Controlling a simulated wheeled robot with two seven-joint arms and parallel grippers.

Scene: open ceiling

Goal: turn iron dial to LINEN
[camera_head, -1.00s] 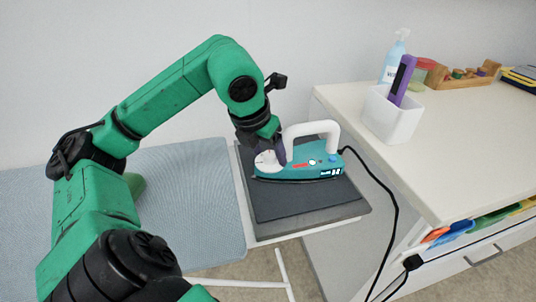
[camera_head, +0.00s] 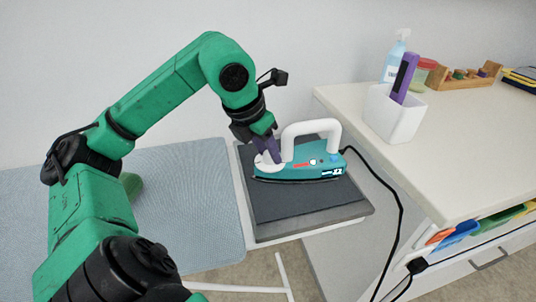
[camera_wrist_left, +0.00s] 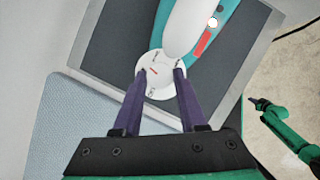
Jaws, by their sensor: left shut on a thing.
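The teal iron (camera_head: 300,168) with a white handle (camera_head: 310,128) rests on a dark pad at the end of the ironing board. Its round white dial (camera_head: 264,164) is at the left end; in the left wrist view the dial (camera_wrist_left: 155,88) shows small dark lettering and a red mark, too small to read. My left gripper (camera_head: 270,155) reaches down from above. Its purple fingers stand on either side of the dial and are shut on it; they show in the left wrist view (camera_wrist_left: 160,78). A green arm with a dark end, likely my right (camera_wrist_left: 258,103), shows at the right there.
The blue ironing board (camera_head: 190,200) extends left. A white cabinet (camera_head: 440,150) stands right, holding a white cup (camera_head: 393,115), a spray bottle (camera_head: 394,60) and a wooden rack (camera_head: 465,78). The black cord (camera_head: 395,205) hangs between iron and cabinet.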

